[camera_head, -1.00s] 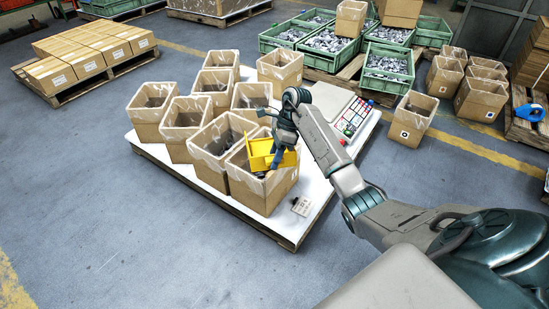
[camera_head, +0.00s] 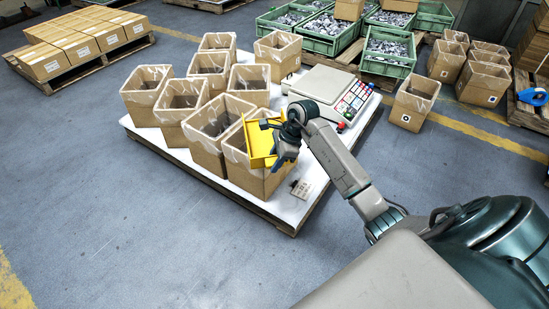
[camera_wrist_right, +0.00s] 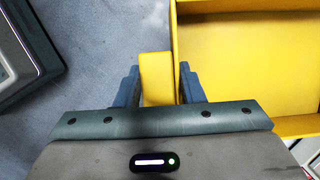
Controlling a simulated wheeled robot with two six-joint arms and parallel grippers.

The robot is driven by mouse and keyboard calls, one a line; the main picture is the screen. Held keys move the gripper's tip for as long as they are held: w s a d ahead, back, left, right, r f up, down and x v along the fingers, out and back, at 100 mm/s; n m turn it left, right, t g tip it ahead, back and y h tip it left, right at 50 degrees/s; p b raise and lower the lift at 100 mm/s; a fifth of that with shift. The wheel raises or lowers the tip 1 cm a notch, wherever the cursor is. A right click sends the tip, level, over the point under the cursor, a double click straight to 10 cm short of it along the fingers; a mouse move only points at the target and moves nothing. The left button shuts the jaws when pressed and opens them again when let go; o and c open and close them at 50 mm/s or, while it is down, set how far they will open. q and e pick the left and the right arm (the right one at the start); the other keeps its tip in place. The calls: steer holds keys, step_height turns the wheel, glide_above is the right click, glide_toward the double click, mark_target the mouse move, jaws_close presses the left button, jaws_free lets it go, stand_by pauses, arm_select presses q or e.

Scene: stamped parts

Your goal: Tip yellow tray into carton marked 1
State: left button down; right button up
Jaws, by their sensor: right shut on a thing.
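The yellow tray (camera_head: 259,147) is held steeply tilted at the mouth of the nearest carton (camera_head: 262,182) on the white-topped pallet. My right gripper (camera_head: 279,148) is shut on the tray's handle, to the right of the tray. The right wrist view shows the yellow handle (camera_wrist_right: 157,78) between the two fingers, and the visible part of the tray's inside (camera_wrist_right: 245,60) looks bare. The tray hides part of the carton's opening, and I cannot see what lies inside. No number is readable on the cartons. My left gripper is not in view.
Several open, lined cartons (camera_head: 212,122) crowd the pallet left of and behind the tray. A scale (camera_head: 325,84) with a keypad stands behind my right arm. A small card (camera_head: 301,189) lies at the pallet's front corner. Green crates (camera_head: 388,66) of metal parts stand farther back.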

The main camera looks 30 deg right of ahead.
steer(key=shift+r, duration=0.1)
steer(key=shift+r+p, duration=1.55)
steer(key=shift+r, duration=0.95)
steer(key=shift+f, duration=0.1)
